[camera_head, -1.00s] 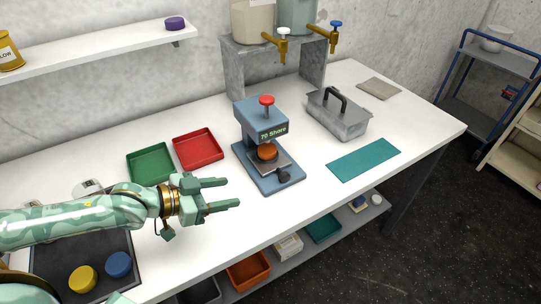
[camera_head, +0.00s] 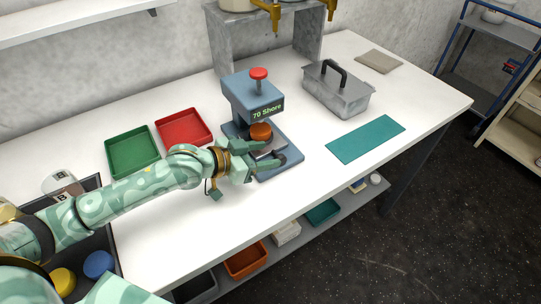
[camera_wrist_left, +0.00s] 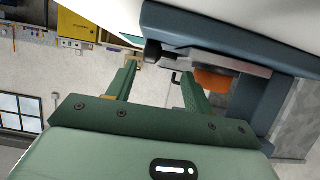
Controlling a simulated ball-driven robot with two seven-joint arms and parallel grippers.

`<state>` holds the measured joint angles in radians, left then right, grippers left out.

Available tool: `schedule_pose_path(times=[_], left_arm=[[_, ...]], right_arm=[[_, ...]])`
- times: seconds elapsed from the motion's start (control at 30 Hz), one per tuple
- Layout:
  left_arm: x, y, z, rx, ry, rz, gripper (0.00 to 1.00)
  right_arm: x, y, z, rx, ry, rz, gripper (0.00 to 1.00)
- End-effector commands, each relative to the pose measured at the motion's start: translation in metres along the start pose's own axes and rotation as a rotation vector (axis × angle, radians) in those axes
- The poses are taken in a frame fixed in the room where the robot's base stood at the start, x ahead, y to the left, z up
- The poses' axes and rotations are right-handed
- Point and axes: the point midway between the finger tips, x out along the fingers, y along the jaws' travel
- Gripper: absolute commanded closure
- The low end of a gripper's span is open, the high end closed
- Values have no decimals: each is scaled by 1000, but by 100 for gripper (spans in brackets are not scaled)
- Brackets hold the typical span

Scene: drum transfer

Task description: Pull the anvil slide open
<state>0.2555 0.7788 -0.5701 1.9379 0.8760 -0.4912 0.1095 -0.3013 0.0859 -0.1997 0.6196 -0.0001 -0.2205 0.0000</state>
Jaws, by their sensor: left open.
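The blue-grey hardness tester (camera_head: 252,98) stands mid-table, its display reading "70 Shore" and a red knob on top. An orange puck (camera_head: 261,131) rests on its grey anvil slide, seen in the left wrist view (camera_wrist_left: 205,62) and partly hidden by my fingers in the head view. My left gripper (camera_head: 270,154) is open and empty at the tester's front. In the left wrist view the slide's dark handle knob (camera_wrist_left: 155,52) shows near the fingertips (camera_wrist_left: 159,72), roughly between them; I cannot tell whether they touch it. My right gripper is out of view.
A red tray (camera_head: 184,128) and a green tray (camera_head: 132,152) lie left of the tester. A metal stand (camera_head: 217,45) rises behind.

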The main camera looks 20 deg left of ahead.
Motion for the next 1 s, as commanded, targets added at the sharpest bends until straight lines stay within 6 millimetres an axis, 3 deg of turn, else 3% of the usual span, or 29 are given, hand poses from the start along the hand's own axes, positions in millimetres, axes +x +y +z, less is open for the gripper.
schedule_pose_path(times=[0.2,0.5,0.67,0.7,0.87,1.0], left_arm=[[22,0,1,0,-1,-1,48],[23,0,0,1,-1,-1,48],[23,0,0,0,-1,-1,93],[23,0,0,0,-1,-1,96],[21,10,-5,-2,0,0,96],[19,39,-10,-6,0,2,96]], right_arm=[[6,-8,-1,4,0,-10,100],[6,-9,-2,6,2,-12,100],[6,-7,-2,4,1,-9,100],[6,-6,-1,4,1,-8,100],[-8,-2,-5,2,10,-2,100],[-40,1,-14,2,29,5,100]])
